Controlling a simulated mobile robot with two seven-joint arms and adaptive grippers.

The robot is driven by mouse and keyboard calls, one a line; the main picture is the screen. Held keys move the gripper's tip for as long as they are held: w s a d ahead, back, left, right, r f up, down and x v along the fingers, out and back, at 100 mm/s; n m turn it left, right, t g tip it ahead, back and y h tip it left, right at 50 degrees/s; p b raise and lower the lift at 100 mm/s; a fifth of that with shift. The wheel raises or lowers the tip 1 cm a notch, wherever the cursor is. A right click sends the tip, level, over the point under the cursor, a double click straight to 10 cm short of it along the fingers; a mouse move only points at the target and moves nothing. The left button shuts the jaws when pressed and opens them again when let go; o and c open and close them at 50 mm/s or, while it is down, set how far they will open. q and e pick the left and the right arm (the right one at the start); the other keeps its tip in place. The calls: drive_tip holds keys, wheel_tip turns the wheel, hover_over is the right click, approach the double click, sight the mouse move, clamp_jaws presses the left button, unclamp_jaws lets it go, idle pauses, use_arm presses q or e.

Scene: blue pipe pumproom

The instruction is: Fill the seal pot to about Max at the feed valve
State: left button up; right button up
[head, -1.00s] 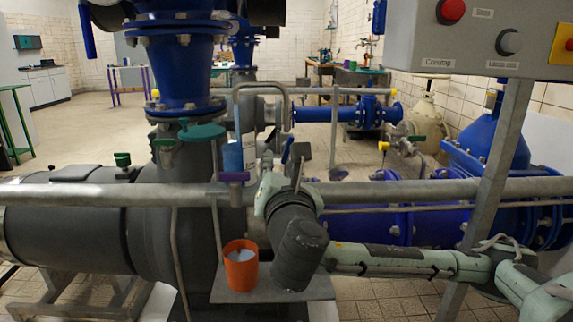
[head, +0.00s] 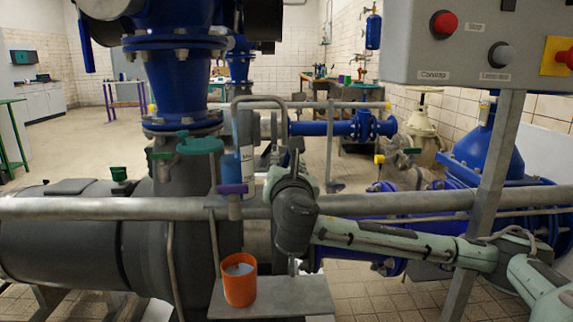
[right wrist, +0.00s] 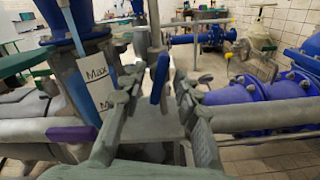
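The seal pot shows as a blue upright tube (head: 231,172) with a white scale strip (head: 246,160) at its right. In the right wrist view the strip (right wrist: 97,78) reads "Max" near its top, with blue beside it; the exact level is hard to read. A blue lever (right wrist: 159,79), apparently the feed valve's, stands upright between the fingers of my right gripper (right wrist: 158,98). The fingers are apart, with no clear contact on the lever. In the head view my right gripper (head: 288,165) is partly hidden by its wrist. My left gripper is not in view.
An orange cup (head: 240,286) with pale contents stands on a grey metal shelf (head: 300,296). A purple handle (head: 232,189) and a green handwheel (head: 200,143) sit near the tube. A horizontal grey rail (head: 400,202) crosses in front. A control box (head: 470,85) hangs at upper right.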

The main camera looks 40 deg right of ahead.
clamp_jaws()
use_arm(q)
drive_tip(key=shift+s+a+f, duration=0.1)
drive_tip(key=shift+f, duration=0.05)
use_arm(e)
drive_tip(key=shift+m, duration=0.5)
drive_tip(key=m, duration=0.4)
drive_tip(key=shift+f+m+p, duration=0.1)
drive_tip(key=shift+m+p, duration=0.2)
drive_tip(key=shift+m, duration=0.1)
drive_tip(key=m, duration=0.7)
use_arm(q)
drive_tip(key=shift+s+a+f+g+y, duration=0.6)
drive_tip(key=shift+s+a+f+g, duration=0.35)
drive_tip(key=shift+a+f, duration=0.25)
use_arm(e)
drive_tip(key=shift+f+m, duration=0.1)
drive_tip(key=shift+m, duration=0.4)
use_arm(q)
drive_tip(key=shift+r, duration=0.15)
